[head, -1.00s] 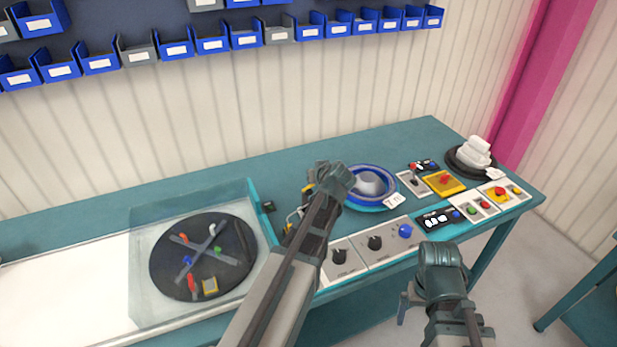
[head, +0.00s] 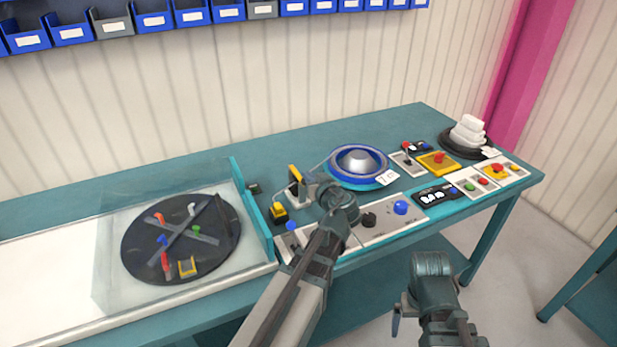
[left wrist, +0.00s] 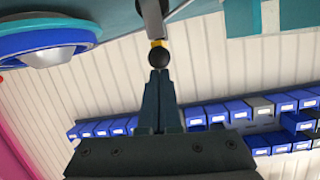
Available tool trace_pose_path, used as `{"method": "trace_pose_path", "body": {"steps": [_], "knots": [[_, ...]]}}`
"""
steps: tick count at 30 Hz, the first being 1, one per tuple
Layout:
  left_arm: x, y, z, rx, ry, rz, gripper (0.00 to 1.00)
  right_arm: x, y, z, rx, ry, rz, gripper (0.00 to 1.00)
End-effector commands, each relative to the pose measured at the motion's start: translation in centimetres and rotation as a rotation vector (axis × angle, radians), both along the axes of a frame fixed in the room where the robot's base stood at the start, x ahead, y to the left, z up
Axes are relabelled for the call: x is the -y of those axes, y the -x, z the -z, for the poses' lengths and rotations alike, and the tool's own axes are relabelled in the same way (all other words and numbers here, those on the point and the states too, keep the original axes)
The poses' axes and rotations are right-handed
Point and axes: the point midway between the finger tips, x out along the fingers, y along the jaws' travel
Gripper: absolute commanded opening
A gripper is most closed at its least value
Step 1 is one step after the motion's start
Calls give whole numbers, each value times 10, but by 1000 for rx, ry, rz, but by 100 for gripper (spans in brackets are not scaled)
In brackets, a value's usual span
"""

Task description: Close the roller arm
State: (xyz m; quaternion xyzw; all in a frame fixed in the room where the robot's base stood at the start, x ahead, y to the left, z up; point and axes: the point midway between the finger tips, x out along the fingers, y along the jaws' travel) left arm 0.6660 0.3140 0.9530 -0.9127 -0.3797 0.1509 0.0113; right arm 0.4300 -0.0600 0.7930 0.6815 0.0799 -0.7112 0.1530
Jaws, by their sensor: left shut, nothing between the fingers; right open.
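The measuring device with its roller arm (head: 295,182), grey with yellow and black parts, stands on the bench left of the blue reel. My left gripper (head: 316,182) is just right of it in the head view; its wrist hides part of the device and the fingertips are hard to make out. In the left wrist view my left gripper (left wrist: 160,78) is shut and empty, its tips right at a black ball knob (left wrist: 158,57) with a yellow band on a grey bar; contact cannot be told. My right gripper (head: 400,312) is low, off the bench's front edge, seen only partly.
The blue reel (head: 360,164) lies flat behind my left wrist; it also shows in the left wrist view (left wrist: 45,42). A control panel (head: 385,215) with knobs lies along the front. A dark turntable (head: 180,238) under a clear guard is at left. A black reel (head: 468,140) sits far right.

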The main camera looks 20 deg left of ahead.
Motion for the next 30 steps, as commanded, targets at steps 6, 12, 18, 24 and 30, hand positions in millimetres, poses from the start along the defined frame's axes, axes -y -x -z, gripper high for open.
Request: {"method": "trace_pose_path", "body": {"steps": [6,12,18,24,30], "knots": [[0,0,10,-1,3,-1,0,0,0,10,0,0,0,100],[1,2,13,-2,6,-3,0,0,0,12,0,0,0,100],[1,3,14,-3,6,-4,0,0,0,13,0,0,0,100],[1,4,14,-3,7,-3,0,0,0,13,0,0,0,100],[0,3,3,-2,3,-2,0,0,0,3,0,0,0,100]]}}
